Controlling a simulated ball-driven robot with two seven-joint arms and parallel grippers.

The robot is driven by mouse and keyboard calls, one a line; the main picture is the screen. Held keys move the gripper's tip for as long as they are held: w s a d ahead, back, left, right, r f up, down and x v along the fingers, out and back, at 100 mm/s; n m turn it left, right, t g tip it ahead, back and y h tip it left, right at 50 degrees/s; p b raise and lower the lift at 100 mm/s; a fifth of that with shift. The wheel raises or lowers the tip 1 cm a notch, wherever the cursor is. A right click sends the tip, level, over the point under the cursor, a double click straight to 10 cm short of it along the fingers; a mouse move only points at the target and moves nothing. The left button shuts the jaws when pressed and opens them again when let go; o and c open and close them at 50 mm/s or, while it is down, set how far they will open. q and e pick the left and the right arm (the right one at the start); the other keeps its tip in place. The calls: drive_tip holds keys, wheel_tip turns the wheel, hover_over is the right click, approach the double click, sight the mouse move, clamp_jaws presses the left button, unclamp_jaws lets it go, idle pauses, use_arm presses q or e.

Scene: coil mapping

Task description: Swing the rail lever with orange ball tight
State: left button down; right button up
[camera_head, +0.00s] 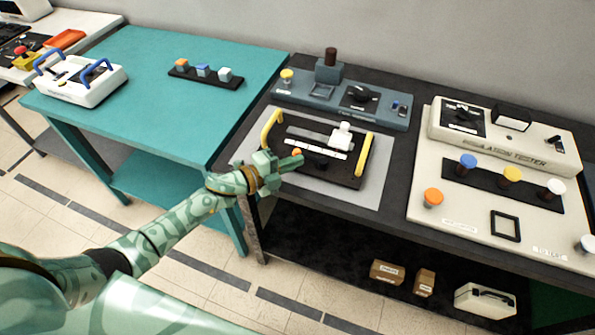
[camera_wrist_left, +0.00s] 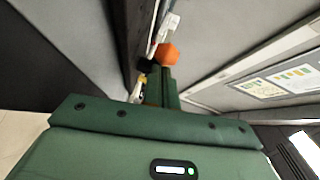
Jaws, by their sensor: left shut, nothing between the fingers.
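The orange ball (camera_head: 297,152) of the rail lever shows small at the near left part of the black fixture (camera_head: 345,178), which has yellow handles on both sides and sits on a grey mat. My left gripper (camera_head: 299,161) is shut and empty, with its fingertips right by the ball. In the left wrist view the orange ball (camera_wrist_left: 169,54) shows just beyond the shut fingers (camera_wrist_left: 162,86). I cannot tell whether they touch. The gripper hides part of the fixture's near left corner and most of the lever's arm. My right gripper is not in view.
Behind the fixture stands a blue-grey unit (camera_head: 300,93) with knobs. To the right is a cream tester panel (camera_head: 462,222) with coloured knobs. A teal table (camera_head: 150,65) is at the left, with a blue-handled box (camera_head: 92,92). Small boxes lie on the shelf below.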

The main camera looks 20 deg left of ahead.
use_arm(q)
drive_tip(key=shift+w+a+f+m+g+h+b, duration=0.2)
drive_tip(key=shift+w+m+g+h+b, duration=0.25)
drive_tip(key=shift+m+g+h+b, duration=0.15)
drive_tip(key=shift+w+a+f+m+g+h+b, duration=0.1)
drive_tip(key=shift+w+a+m+g+h+b, duration=0.1)
drive_tip(key=shift+w+m+g+h+b, duration=0.3)
drive_tip(key=shift+w+a+r+b, duration=0.1)
drive_tip(key=shift+w+r+b, duration=0.1)
drive_tip(key=shift+b, duration=0.15)
drive_tip(key=shift+w, duration=0.1)
